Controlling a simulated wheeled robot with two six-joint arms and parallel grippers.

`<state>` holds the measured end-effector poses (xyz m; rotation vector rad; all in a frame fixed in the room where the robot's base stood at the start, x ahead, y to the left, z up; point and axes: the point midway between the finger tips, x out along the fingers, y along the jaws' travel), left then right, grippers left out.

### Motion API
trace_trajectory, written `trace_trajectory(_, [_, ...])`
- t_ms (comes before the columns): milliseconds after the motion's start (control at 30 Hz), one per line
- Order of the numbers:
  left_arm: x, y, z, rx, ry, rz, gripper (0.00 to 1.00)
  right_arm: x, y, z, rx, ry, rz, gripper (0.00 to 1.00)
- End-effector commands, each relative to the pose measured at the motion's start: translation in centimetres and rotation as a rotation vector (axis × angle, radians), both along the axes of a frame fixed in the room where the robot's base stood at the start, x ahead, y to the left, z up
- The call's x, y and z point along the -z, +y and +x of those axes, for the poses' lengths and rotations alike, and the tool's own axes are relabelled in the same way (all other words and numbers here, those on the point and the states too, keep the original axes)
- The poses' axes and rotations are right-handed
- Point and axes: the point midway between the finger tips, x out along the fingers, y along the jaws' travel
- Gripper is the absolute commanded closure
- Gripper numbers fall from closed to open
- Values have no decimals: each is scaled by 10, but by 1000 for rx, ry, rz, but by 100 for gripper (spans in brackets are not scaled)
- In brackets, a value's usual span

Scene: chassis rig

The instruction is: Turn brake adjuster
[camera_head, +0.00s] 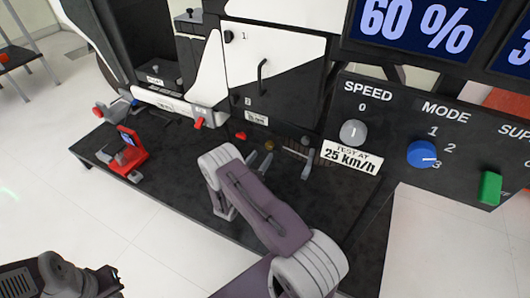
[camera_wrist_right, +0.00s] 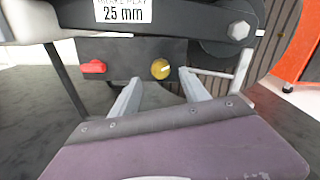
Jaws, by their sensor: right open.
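A round yellow knob (camera_wrist_right: 160,68), which looks like the brake adjuster, sits on a dark block below a label (camera_wrist_right: 124,11) reading "25 mm". In the head view the knob (camera_head: 269,146) is small and low on the rig. My right gripper (camera_head: 259,161) is open, in front of the knob. In the right wrist view its two fingers (camera_wrist_right: 160,82) point at the knob, one to each side and apart from it, with nothing between them. My left gripper (camera_head: 108,283) is at the lower left of the head view, away from the rig; its fingers are unclear.
A red part (camera_wrist_right: 93,67) sticks out left of the knob on the same block. A grey lever (camera_wrist_right: 242,68) stands to its right. The control panel (camera_head: 400,185) with speed and mode knobs is at the right. A red device (camera_head: 128,155) stands on the dark platform's left.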

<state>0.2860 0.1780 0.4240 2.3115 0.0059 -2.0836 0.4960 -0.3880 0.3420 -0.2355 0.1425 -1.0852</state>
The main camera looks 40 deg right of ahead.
Motion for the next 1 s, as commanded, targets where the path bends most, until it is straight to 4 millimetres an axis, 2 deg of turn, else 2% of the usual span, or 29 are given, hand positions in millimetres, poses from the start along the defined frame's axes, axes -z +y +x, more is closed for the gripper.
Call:
trace_trajectory(33, [14,0,0,0,0,0,100,7,-11,4,6,-3,0,47])
trace_trajectory(233, [33,0,0,0,0,0,100,5,-40,20,3,-2,0,47])
trace_trajectory(567, [34,0,0,0,0,0,100,0,-48,24,0,0,1,47])
trace_trajectory(600, [34,0,0,0,0,0,100,0,-48,24,0,0,1,49])
trace_trajectory(700, [34,0,0,0,0,0,100,0,-47,24,0,0,1,77])
trace_trajectory(800, [34,0,0,0,0,0,100,0,-47,24,0,0,1,100])
trace_trajectory(1000, [33,0,0,0,0,0,100,0,-47,24,0,-8,5,100])
